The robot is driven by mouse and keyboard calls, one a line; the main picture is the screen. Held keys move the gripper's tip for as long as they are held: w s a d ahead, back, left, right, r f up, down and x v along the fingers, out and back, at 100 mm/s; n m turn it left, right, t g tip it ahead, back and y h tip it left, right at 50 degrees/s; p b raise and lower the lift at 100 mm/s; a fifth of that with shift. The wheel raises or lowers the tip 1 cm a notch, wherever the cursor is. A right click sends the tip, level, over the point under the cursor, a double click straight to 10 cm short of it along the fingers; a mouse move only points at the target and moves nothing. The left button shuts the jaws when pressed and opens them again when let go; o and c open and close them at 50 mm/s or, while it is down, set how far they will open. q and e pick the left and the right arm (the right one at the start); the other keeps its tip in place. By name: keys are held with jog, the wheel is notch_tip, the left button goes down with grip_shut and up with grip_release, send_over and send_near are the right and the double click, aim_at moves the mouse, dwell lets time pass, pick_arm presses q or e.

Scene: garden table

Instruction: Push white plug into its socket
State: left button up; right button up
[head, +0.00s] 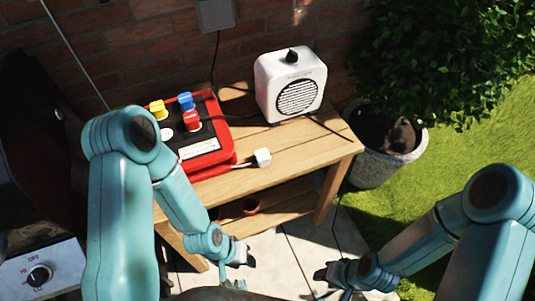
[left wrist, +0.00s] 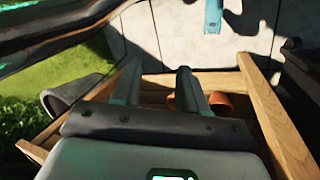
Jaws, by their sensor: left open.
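The white plug (head: 262,157) lies on the wooden table just right of the red socket box (head: 215,160), with a cable beside it. The box holds a yellow plug (head: 158,109), a blue plug (head: 186,100) and a red plug (head: 193,121). A pale round spot (head: 167,133) shows on its top; I cannot tell if it is the white socket. My left gripper (head: 238,268) is low in front of the table, away from the plug. Its fingers are apart and empty in the left wrist view (left wrist: 157,78). My right gripper (head: 333,279) is low at the right, small and unclear.
A white speaker (head: 290,84) stands at the table's back right. The table (head: 320,155) has bare wood toward its front right. A lower shelf (head: 270,207) holds a terracotta pot (head: 250,205). A planter (head: 385,150) stands right of the table; a brick wall is behind.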

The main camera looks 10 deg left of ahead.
pick_arm(q)
jog(key=shift+w+d, duration=0.15)
jog(key=shift+o, duration=0.3)
jog(key=shift+d, duration=0.1)
